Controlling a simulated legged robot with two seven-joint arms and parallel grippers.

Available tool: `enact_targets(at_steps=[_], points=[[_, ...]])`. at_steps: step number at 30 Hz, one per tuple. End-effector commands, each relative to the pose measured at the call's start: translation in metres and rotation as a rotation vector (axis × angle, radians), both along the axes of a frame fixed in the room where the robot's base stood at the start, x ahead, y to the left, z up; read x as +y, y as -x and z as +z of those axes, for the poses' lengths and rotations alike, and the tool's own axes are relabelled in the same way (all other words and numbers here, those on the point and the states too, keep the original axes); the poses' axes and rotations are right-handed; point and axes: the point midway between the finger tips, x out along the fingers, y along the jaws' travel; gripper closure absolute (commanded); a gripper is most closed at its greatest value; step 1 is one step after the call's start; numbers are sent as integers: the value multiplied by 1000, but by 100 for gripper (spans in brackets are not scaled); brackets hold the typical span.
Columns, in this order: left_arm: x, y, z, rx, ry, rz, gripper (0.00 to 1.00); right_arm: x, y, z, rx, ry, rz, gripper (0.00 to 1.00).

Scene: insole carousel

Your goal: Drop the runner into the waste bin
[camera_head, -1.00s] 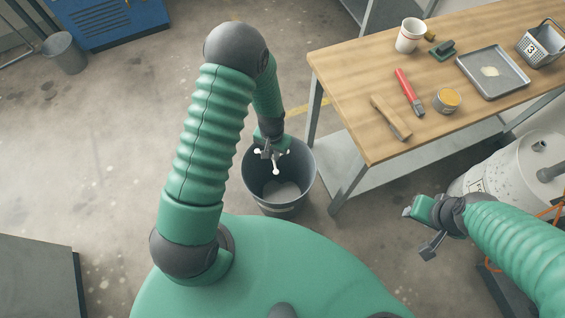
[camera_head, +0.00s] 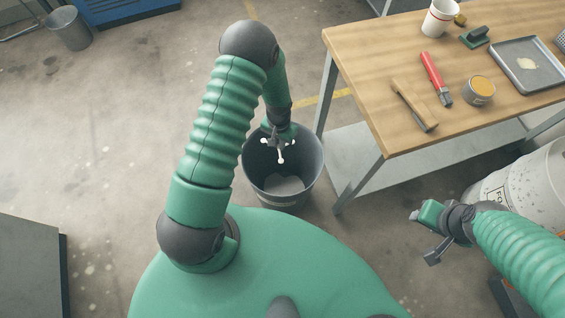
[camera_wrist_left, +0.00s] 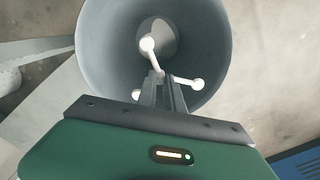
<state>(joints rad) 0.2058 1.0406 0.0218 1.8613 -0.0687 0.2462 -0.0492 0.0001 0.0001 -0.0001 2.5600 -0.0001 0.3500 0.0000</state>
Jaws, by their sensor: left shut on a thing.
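The runner (camera_head: 281,149) is a small white branching piece with round knobs. My left gripper (camera_head: 277,141) is shut on it and holds it over the mouth of the dark grey waste bin (camera_head: 255,176). In the left wrist view the runner (camera_wrist_left: 148,45) sticks out from the fingertips (camera_wrist_left: 162,80), with the round bin (camera_wrist_left: 100,45) around it in the picture. Part of the runner is hidden between the fingers. My right gripper (camera_head: 424,236) is at the lower right, away from the bin; its finger gap is unclear.
A wooden workbench (camera_head: 375,75) stands right of the bin, its lower shelf (camera_head: 350,150) close to the rim. On it are a cup (camera_head: 440,17), a red-handled tool (camera_head: 435,77), a tin (camera_head: 480,89) and a tray (camera_head: 550,82). A white drum (camera_head: 530,185) stands at right.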

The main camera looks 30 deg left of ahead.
Motion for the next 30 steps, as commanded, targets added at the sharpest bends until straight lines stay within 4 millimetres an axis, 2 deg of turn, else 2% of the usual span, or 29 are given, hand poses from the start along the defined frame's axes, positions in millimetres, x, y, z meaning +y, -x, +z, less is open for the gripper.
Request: enact_targets(at_steps=[1,2,7,16,19,23,30], points=[[0,0,1,0,0,0,100,0,0,1,0,0,0,59],[0,0,0,0,0,0,87,0,0,1,0,0,0,59],[0,0,0,1,0,0,65,0,0,1,0,0,0,59],[0,0,1,0,0,0,63,0,0,1,0,0,0,59],[0,-1,9,-2,0,0,63,0,0,3,0,0,0,59],[0,-2,36,-4,0,0,63,0,0,9,0,0,0,59],[1,-3,108,-5,-1,0,63,0,0,22,0,0,0,59]])
